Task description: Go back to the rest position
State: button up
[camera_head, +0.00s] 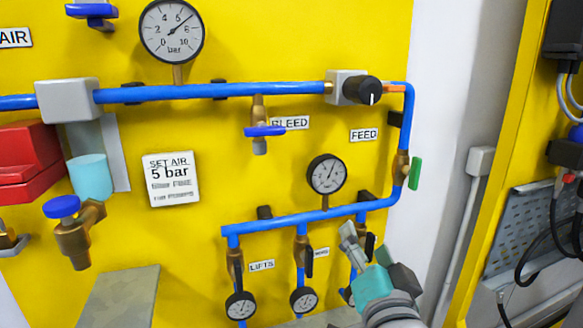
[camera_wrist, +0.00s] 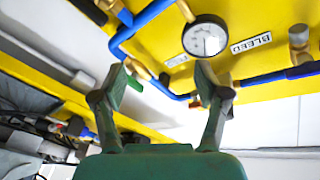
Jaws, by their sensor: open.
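My gripper (camera_head: 354,238) is at the lower right of the head view, its fingers pointing up and left towards the yellow panel. It overlaps the lower right end of the blue pipework, near a small black valve handle (camera_head: 369,246). In the wrist view my gripper (camera_wrist: 158,74) has its two fingers spread wide with nothing between them. Behind them show blue pipe, brass fittings and a gauge (camera_wrist: 205,38). Whether a finger touches the panel parts cannot be told.
The yellow panel (camera_head: 225,185) carries a large gauge (camera_head: 171,30), a small gauge (camera_head: 327,174), a black knob (camera_head: 362,90), a green handle (camera_head: 415,173) and several lower valves with gauges. A sign (camera_head: 171,179) reads "SET AIR 5 bar". A yellow-framed unit (camera_head: 500,180) stands right.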

jog(key=s+d+f+n+g, duration=0.15)
jog(key=s+f, duration=0.25)
jog(key=f, duration=0.5)
jog(key=s+d+f+n, duration=0.1)
jog(key=s+f+n, duration=0.1)
jog(key=s+f, duration=0.5)
jog(key=s+d+f+n+g, duration=0.1)
jog(key=s+f+n, duration=0.1)
jog(key=f, duration=0.9)
jog(key=s+d+f+n+g, duration=0.1)
jog(key=s+f, duration=0.3)
jog(key=s, duration=1)
jog(key=s+d+f+n, duration=0.1)
jog(key=s+f, duration=0.2)
jog(key=s, duration=1.1)
jog(key=shift+d+f+g, duration=0.35)
jog(key=shift+d+f, duration=0.05)
